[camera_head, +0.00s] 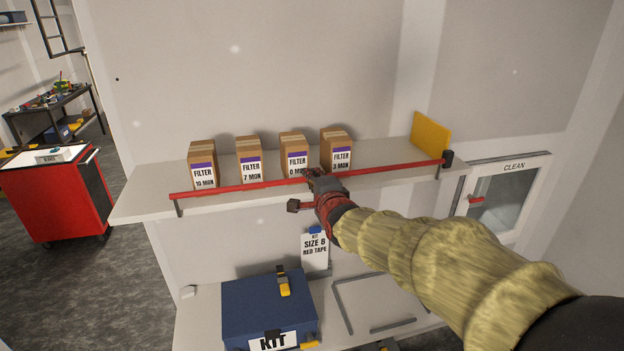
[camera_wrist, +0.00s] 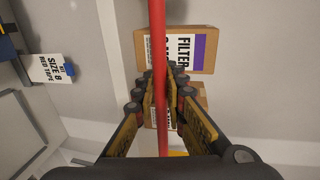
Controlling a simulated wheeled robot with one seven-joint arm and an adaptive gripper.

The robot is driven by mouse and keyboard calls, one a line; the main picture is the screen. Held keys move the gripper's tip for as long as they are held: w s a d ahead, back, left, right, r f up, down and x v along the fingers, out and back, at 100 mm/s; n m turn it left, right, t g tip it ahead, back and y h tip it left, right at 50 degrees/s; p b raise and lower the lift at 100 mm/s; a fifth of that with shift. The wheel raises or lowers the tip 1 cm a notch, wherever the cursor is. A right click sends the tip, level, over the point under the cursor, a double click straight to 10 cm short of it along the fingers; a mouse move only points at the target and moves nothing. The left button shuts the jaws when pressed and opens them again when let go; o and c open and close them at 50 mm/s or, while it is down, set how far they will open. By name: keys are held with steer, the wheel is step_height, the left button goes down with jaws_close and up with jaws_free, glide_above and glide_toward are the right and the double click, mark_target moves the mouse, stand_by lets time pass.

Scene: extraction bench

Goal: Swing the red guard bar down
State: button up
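The red guard bar (camera_head: 240,187) runs nearly level along the front edge of the shelf, in front of the boxes. Its right end meets a black block (camera_head: 447,158). Its left end is at a short grey post (camera_head: 178,208) at the shelf edge; I cannot tell whether it touches it. My gripper (camera_head: 316,178) is at the middle of the bar. In the wrist view the bar (camera_wrist: 158,40) passes between the fingers of my gripper (camera_wrist: 160,95), which are close in on both sides of it. The fingers hide a short part of the bar.
Several filter boxes (camera_head: 249,160) stand on the shelf (camera_head: 140,205) behind the bar, with a yellow panel (camera_head: 430,134) at right. Below are a blue kit case (camera_head: 255,305) and a hanging size card (camera_head: 314,252). A "CLEAN" cabinet (camera_head: 515,166) is at right.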

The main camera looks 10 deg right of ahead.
jaws_close()
stand_by(0.3)
